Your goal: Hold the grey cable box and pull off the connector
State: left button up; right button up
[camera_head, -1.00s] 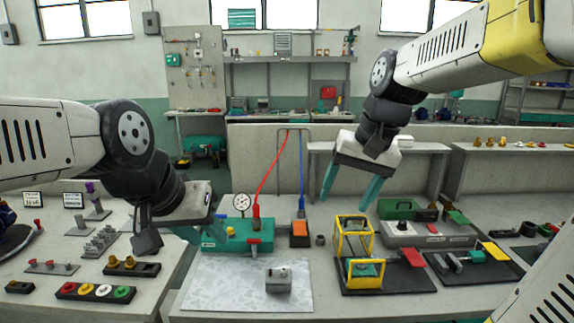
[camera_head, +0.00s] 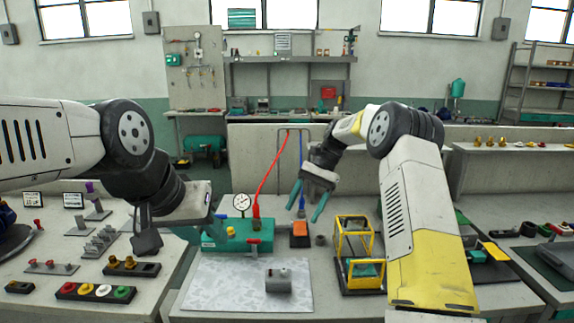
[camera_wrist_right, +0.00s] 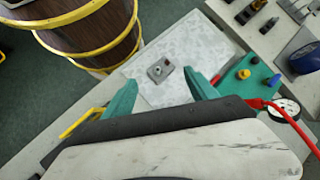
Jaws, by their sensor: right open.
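A small grey box (camera_head: 278,281) sits on the pale speckled mat (camera_head: 225,288) at the front middle of the bench. It also shows in the right wrist view (camera_wrist_right: 156,71), with a small dark and reddish detail on top; which part is the connector I cannot tell. My right gripper (camera_head: 307,204) is open and empty, high behind the grey box, fingers pointing down. In the right wrist view its two teal fingers (camera_wrist_right: 160,80) stand apart with the box visible beyond them. My left gripper (camera_head: 200,232) is beside the green pump unit, left of the box; its fingers are largely hidden.
The green pump unit (camera_head: 236,236) with gauge (camera_head: 242,202) and red hose (camera_head: 272,168) stands behind the mat. A blue cable (camera_head: 302,165) hangs over an orange block (camera_head: 299,231). A yellow frame (camera_head: 353,235) stands right.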

notch_tip(320, 180, down, 8)
jog(key=w+m+g+y, duration=0.1)
jog(key=w+g, duration=0.1)
jog(key=m+g+y, duration=0.1)
jog(key=g, duration=0.1)
send_near(281, 276)
jog(key=shift+w+d+f, duration=0.1)
jog(key=shift+w+f, duration=0.1)
jog(key=shift+w, duration=0.25)
jog(key=shift+w+d+f, duration=0.1)
jog(key=shift+w+f, duration=0.1)
jog(key=shift+w, duration=0.25)
jog(key=shift+s+a+f+m+y, duration=0.15)
jog(key=shift+f+m+y, duration=0.15)
jog(key=shift+f, duration=0.35)
jog(key=shift+x, duration=4.95)
jog(key=shift+r, duration=0.1)
grip_shut()
jog(key=shift+o, duration=0.6)
grip_release()
jog(key=shift+o, duration=0.5)
